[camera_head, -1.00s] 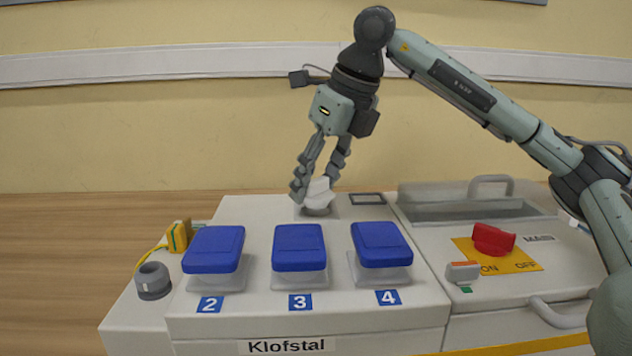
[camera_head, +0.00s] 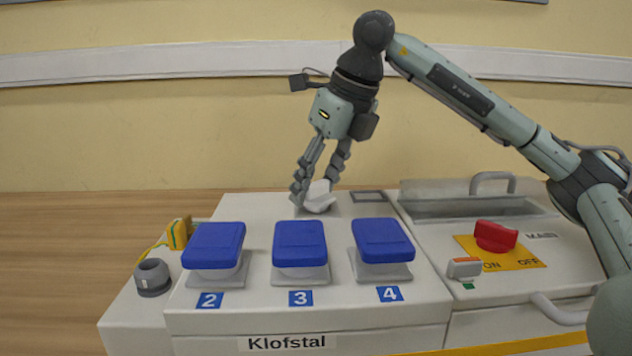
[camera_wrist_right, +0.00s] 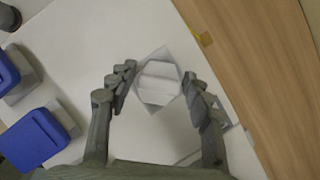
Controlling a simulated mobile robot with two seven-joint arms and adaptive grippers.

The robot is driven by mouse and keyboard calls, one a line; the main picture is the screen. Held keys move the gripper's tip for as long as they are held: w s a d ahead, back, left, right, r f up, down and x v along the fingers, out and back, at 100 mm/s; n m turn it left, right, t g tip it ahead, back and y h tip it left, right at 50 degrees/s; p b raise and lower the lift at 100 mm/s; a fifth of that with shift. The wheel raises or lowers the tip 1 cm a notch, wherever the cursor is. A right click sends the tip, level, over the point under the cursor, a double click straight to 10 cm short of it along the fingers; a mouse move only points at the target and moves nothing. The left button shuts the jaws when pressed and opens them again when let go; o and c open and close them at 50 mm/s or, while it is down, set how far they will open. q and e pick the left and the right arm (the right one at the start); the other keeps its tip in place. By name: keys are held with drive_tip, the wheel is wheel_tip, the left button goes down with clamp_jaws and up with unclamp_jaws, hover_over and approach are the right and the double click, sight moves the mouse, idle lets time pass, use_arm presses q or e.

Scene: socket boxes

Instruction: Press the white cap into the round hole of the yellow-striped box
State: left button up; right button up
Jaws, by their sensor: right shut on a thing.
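A white, faceted cap (camera_head: 320,198) is at the back of the pale box top (camera_head: 248,303), behind the blue lids. My right gripper (camera_head: 314,191) points down with its fingers closed around the cap. In the right wrist view the cap (camera_wrist_right: 160,83) looks hexagonal, between the two fingers, with a pale square plate around or under it. The round hole is not visible; whether the cap is seated cannot be told. My left gripper is not in view.
Three blue-lidded sockets (camera_head: 300,242) numbered 2, 3 and 4 stand in front. A dark grey round socket (camera_head: 153,278) and a yellow-green block (camera_head: 180,233) are at the left. A red switch (camera_head: 496,236) and a trough with a handle are at the right.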

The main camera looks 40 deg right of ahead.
drive_tip(key=shift+f, duration=0.45)
drive_tip(key=shift+f+b, duration=0.35)
drive_tip(key=shift+b, duration=0.15)
drive_tip(key=o, duration=1.2)
drive_tip(key=shift+c, duration=0.2)
drive_tip(key=w+r+p+v, duration=0.1)
drive_tip(key=p+v, duration=0.4)
drive_tip(key=v, duration=1.3)
drive_tip(key=shift+w+a+r, duration=0.2)
drive_tip(key=shift+w+a, duration=0.15)
drive_tip(key=shift+w, duration=0.25)
